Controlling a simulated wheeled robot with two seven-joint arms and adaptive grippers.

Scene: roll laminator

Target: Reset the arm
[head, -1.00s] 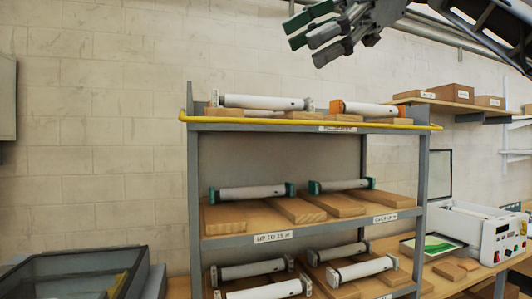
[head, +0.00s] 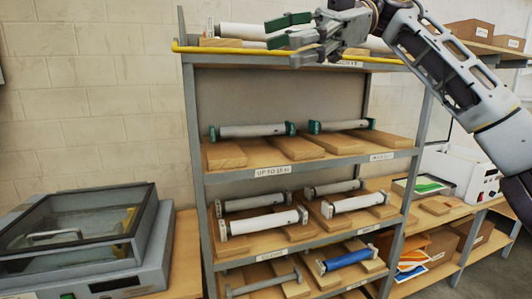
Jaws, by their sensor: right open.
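My right gripper (head: 283,41) is in front of the top shelf of the rack, with its fingers pointing left. It is open and nothing shows between its fingers. My right arm comes in from the right and crosses the rack's upper right corner. Behind the gripper, a white roll (head: 243,31) lies on the top shelf, partly hidden by the fingers. My left gripper is not in view.
The grey shelf rack (head: 192,140) has a yellow rail (head: 220,50) along its top shelf. Lower shelves hold white rolls (head: 252,131) and a blue roll (head: 347,260). A lidded machine (head: 150,240) stands left; a white machine (head: 462,172) stands right on a bench.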

